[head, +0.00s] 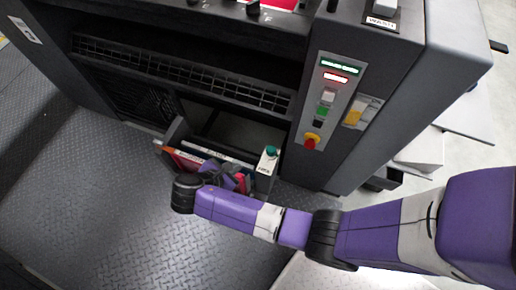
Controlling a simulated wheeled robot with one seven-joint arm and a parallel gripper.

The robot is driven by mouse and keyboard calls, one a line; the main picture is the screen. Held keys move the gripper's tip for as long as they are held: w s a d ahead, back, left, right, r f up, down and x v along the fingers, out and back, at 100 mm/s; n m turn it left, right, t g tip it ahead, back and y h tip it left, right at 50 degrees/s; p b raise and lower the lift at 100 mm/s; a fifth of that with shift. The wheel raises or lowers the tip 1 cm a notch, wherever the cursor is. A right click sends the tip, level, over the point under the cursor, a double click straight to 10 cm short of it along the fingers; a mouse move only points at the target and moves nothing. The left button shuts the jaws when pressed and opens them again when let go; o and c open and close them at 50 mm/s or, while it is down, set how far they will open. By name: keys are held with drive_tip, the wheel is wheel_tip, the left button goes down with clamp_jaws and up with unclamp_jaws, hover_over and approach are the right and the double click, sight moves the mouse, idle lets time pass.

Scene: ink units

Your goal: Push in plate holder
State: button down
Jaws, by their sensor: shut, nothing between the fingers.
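The plate holder (208,153) is a grey drawer-like frame in the head view. It sticks out of an opening low in the dark machine, above the floor plate. A red and white strip runs along its front, and a green button (271,151) sits on a pale block at its right end. My gripper (238,180) is at the front of the holder, right of its middle. It is shut and holds nothing. My wrist hides part of the holder's front, and I cannot tell whether the fingers touch it.
A control panel (331,92) with lit green and red displays and a red knob (311,140) stands right of the opening. A vented grille (180,75) runs above the holder. Bare tread-plate floor (90,200) lies to the left. Pale stacked sheets (425,152) lie at right.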

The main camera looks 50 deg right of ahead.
sight(268, 154)
drive_tip(key=shift+n+g, duration=0.4)
drive_tip(key=shift+g, duration=0.2)
drive_tip(key=x, duration=0.3)
drive_tip(key=s+b+x, duration=0.1)
drive_tip(key=x, duration=0.2)
drive_tip(key=s+b+x, duration=0.1)
drive_tip(key=x, duration=0.2)
drive_tip(key=shift+d+r, duration=0.15)
drive_tip(key=shift+d, duration=0.5)
drive_tip(key=d, duration=0.3)
drive_tip(key=shift+d, duration=0.7)
drive_tip(key=shift+d, duration=0.1)
drive_tip(key=w+d, duration=0.4)
drive_tip(key=d, duration=0.8)
drive_tip(key=shift+d, duration=0.4)
drive_tip(key=shift+a, duration=0.1)
